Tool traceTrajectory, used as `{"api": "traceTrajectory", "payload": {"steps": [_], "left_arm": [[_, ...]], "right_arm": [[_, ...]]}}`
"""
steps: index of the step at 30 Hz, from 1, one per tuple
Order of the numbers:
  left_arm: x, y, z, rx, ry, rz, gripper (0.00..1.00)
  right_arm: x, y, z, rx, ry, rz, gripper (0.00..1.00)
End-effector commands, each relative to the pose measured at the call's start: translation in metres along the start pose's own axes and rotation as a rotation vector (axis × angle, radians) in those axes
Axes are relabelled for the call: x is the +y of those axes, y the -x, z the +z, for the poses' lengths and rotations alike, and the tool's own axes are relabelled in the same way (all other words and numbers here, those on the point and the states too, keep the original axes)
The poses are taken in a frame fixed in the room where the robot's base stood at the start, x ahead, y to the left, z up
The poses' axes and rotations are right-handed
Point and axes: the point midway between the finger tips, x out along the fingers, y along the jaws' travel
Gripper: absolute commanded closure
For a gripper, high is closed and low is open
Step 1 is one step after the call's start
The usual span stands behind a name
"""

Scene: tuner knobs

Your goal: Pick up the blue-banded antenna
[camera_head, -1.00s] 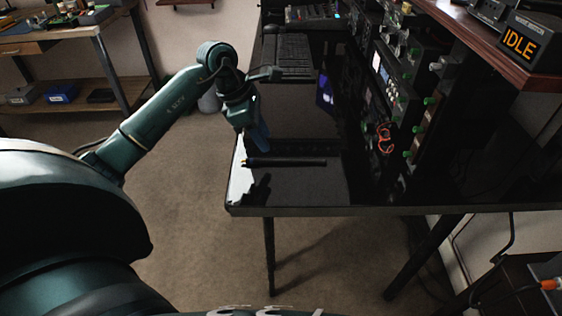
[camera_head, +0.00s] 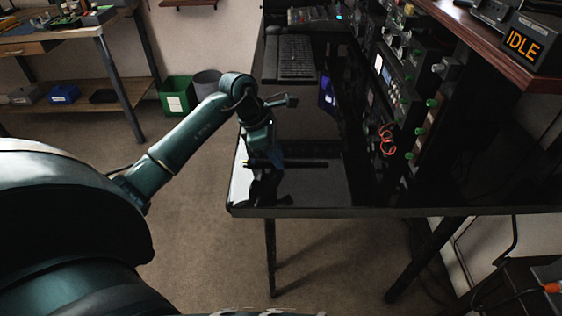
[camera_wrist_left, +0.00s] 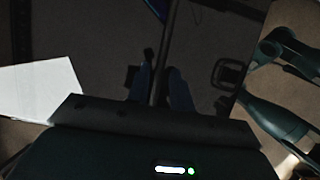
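The antenna (camera_head: 310,163) is a thin dark rod lying flat on the glossy black table, with a small yellowish spot at its left end. A blue band is too small or dark to make out for sure. My left gripper (camera_head: 268,163) points down over the antenna's left half and hides part of it. In the left wrist view the dark rod (camera_wrist_left: 164,45) runs between the two bluish fingers (camera_wrist_left: 160,90), which stand apart on either side of it. Whether they touch it is unclear. My right gripper is out of view.
The black table (camera_head: 300,196) has its front edge just below the antenna. A keyboard (camera_head: 296,58) lies farther back. A rack of equipment with green knobs and a red cable (camera_head: 387,138) stands to the right. A green bin (camera_head: 177,95) is on the floor at left.

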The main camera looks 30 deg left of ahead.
Motion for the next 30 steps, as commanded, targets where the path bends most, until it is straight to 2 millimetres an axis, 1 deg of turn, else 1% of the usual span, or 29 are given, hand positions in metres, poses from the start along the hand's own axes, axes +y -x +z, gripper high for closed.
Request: {"api": "traceTrajectory", "payload": {"steps": [1, 6, 8, 20, 23, 26, 30], "left_arm": [[0.000, 0.000, 0.000, 0.000, 0.000, 0.000, 0.82], [0.000, 0.000, 0.000, 0.000, 0.000, 0.000, 0.96], [0.000, 0.000, 0.000, 0.000, 0.000, 0.000, 1.00], [0.000, 0.002, 0.001, 0.000, -0.001, 0.001, 1.00], [0.001, 0.011, 0.004, -0.001, -0.002, 0.004, 1.00], [0.001, 0.027, 0.011, 0.000, -0.003, 0.005, 1.00], [0.001, 0.054, 0.022, 0.000, -0.002, 0.006, 1.00]], "right_arm": [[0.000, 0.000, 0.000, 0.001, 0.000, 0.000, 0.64], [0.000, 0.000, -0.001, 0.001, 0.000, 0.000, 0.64], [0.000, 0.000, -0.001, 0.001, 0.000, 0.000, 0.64], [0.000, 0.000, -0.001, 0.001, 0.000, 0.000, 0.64], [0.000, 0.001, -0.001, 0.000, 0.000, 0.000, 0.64], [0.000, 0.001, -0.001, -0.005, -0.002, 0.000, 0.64], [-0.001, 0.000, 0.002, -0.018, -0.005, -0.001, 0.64]]}}
